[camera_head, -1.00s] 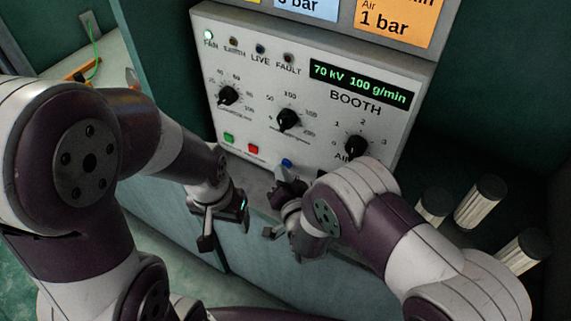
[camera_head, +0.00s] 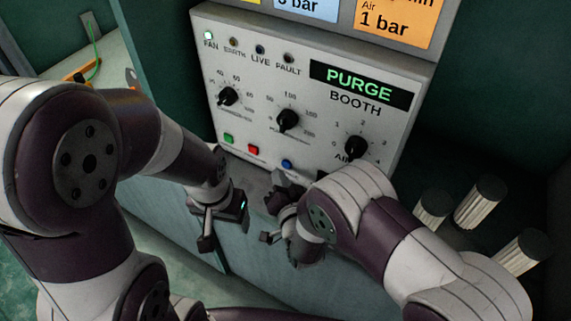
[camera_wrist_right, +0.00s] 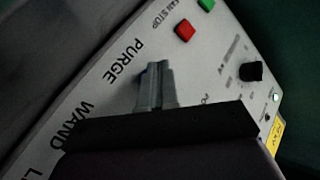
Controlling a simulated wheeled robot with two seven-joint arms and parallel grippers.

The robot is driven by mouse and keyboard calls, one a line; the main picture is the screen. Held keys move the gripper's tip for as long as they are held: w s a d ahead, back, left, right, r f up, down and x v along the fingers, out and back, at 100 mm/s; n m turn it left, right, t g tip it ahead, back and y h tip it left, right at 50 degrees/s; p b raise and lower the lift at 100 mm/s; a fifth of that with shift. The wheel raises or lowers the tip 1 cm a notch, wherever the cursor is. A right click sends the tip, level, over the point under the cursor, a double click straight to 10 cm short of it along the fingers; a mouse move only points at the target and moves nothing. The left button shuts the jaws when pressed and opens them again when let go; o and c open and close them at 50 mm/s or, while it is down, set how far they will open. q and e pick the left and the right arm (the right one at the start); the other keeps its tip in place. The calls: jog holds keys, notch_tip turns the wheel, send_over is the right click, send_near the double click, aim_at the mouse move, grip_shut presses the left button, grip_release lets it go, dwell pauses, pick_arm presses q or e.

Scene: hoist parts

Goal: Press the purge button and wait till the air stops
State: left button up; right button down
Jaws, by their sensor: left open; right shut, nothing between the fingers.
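The booth panel (camera_head: 312,150) is a pale sloped face with a display (camera_head: 361,86) that reads PURGE in green. The blue purge button (camera_head: 286,164) is low on the panel. My right gripper (camera_head: 284,182) is shut and empty just below and in front of it. In the right wrist view the shut fingers (camera_wrist_right: 155,88) lie beside the PURGE label, with a sliver of blue behind them; contact cannot be told. My left gripper (camera_head: 222,212) is open and empty, low in front of the panel's left part.
Green (camera_head: 229,138) and red (camera_head: 253,149) buttons sit left of the blue one. Three black knobs (camera_head: 288,120) are above. The FAN lamp (camera_head: 208,36) is lit green. Several ribbed cylinders (camera_head: 480,203) stand at the right.

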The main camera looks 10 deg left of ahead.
jog(key=shift+s+a, duration=0.3)
jog(key=shift+s, duration=0.5)
jog(key=shift+s+a, duration=0.25)
jog(key=shift+s, duration=0.5)
jog(key=shift+s+a, duration=0.3)
jog(key=shift+s, duration=0.5)
